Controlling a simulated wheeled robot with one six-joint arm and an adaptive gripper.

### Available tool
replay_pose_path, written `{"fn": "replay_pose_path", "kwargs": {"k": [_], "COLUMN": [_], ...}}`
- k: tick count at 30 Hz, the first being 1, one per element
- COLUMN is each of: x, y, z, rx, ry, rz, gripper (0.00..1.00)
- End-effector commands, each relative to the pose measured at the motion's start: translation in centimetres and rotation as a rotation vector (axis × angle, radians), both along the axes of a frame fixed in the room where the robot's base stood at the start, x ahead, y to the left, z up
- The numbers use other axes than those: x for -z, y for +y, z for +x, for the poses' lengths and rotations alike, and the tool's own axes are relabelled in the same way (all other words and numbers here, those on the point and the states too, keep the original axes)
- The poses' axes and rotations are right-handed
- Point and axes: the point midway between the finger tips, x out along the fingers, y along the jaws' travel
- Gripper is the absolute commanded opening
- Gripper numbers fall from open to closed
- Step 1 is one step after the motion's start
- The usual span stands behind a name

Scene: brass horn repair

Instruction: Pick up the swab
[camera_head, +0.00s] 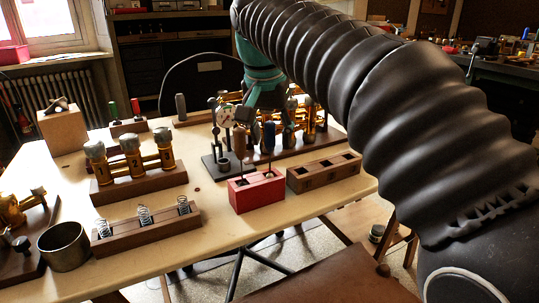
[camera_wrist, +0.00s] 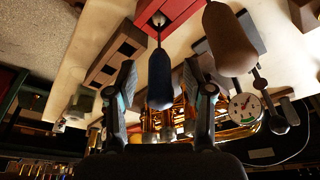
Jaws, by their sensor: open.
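Two upright tools stand in a red block (camera_head: 257,192), each with a thin rod and a thick rounded upper end. One is blue (camera_head: 269,136), the other brown (camera_head: 240,142); I cannot tell for sure which is the swab. My gripper (camera_head: 266,112) is above the block, partly hidden among dark parts behind. In the wrist view my gripper (camera_wrist: 159,72) is open, with the blue end (camera_wrist: 160,80) showing between its fingers and no clear contact. The brown end (camera_wrist: 230,38) is just right of the right finger there.
A dial gauge stand (camera_head: 224,117) is close behind and left of the red block. A wooden block with square holes (camera_head: 323,173) is to its right. A spring rack (camera_head: 146,226), a valve set (camera_head: 130,160) and a metal cup (camera_head: 64,247) are left. Bare tabletop (camera_head: 225,228) shows in front.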

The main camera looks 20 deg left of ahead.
Motion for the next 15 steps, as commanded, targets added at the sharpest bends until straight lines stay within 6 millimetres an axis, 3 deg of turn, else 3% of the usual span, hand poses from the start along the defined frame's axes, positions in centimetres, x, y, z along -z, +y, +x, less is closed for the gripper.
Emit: {"fn": "replay_pose_path", "kwargs": {"k": [6, 8, 12, 15], "x": [0.03, 0.03, 0.03, 0.04], "y": [0.0, 0.0, 0.0, 0.0], "z": [0.04, 0.04, 0.04, 0.04], "rx": [0.0, 0.0, 0.0, 0.0], "ry": [-0.001, -0.001, -0.001, -0.001], "rz": [0.0, 0.0, 0.0, 0.0], "gripper": [0.52, 0.39, 0.04, 0.0]}}
